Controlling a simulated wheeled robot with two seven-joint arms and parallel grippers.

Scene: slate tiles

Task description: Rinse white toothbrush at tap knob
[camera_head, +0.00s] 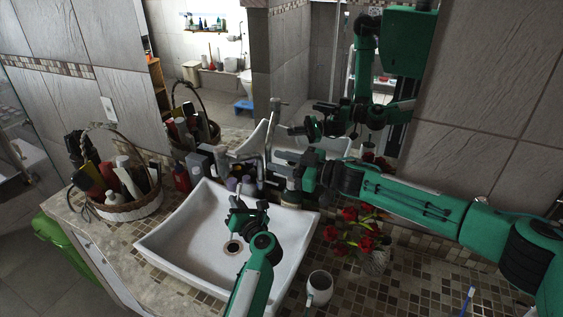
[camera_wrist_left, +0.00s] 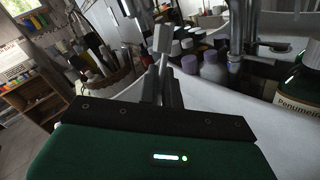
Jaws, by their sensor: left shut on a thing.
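My left gripper (camera_head: 243,205) is over the white sink basin (camera_head: 192,219), above the drain side. It is shut on a thin, pale thing with a blocky head (camera_wrist_left: 161,40), which rises between the fingers in the left wrist view; it looks like the white toothbrush. The metal tap (camera_head: 268,150) stands at the back of the basin, and its lower part also shows in the left wrist view (camera_wrist_left: 236,40). My right gripper (camera_head: 285,166) is beside the tap; its fingers are small and dark, and whether they touch a knob is unclear.
A wicker basket of bottles (camera_head: 130,208) stands left of the basin. Small bottles (camera_head: 181,178) line its back edge. A white mug (camera_head: 319,289), red flowers (camera_head: 357,238) and a blue toothbrush (camera_head: 468,300) are to the right. The mirror behind reflects my arm.

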